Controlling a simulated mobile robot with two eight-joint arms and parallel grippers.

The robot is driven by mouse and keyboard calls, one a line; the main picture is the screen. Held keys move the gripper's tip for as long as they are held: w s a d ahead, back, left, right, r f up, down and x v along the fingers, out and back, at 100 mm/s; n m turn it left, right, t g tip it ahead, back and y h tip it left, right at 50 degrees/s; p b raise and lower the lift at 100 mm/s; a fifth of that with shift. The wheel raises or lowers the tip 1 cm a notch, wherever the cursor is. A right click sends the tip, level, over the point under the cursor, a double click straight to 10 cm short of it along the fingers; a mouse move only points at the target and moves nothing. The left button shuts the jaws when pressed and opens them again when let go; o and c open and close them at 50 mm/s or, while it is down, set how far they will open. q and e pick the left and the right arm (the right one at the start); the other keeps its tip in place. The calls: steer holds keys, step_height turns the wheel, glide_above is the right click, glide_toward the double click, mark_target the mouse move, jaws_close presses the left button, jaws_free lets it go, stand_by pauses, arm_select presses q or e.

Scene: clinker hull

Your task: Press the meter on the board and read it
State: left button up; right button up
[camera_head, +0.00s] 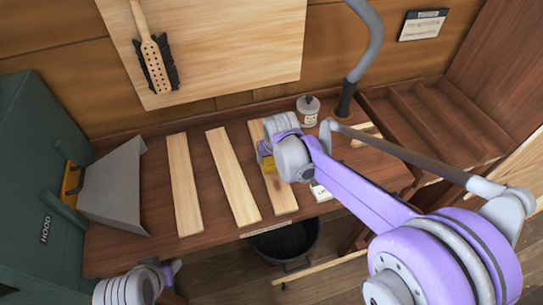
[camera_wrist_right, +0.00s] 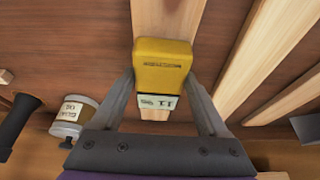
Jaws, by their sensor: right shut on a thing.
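The yellow meter (camera_wrist_right: 164,68) is between the fingers of my right gripper (camera_wrist_right: 163,92), which is shut on it. A small pale display (camera_wrist_right: 158,102) on the meter shows dark digits that look like 11, too small to be sure. The meter (camera_head: 268,164) is over the rightmost of three pale boards (camera_head: 284,200) on the bench; the same board (camera_wrist_right: 165,18) runs behind it in the wrist view. I cannot tell whether the meter touches the wood. In the head view my right wrist partly hides it. My left gripper (camera_head: 170,271) is at the lower left, its fingers unclear.
Two other boards (camera_head: 185,185) (camera_head: 233,178) lie to the left. A labelled jar (camera_head: 308,112) and a grey bent pipe (camera_head: 368,55) stand behind. A dark bucket (camera_head: 285,245) is below the bench's front edge. A green cabinet (camera_head: 35,190) borders the left.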

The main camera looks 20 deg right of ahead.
mark_target(272, 159)
steer(key=shift+s, duration=0.1)
stand_by(0.5)
steer(key=shift+r+p, duration=2.15)
steer(key=shift+r, duration=1.9)
arm_select(q)
step_height(272, 159, up, 6)
steer(key=w, duration=0.2)
steer(key=shift+w, duration=0.2)
arm_select(e)
steer(key=shift+w, duration=0.2)
arm_select(q)
steer(key=shift+f, duration=0.1)
arm_select(e)
steer(key=shift+f, duration=0.1)
arm_select(q)
steer(key=shift+s, duration=0.1)
arm_select(e)
steer(key=shift+s, duration=0.15)
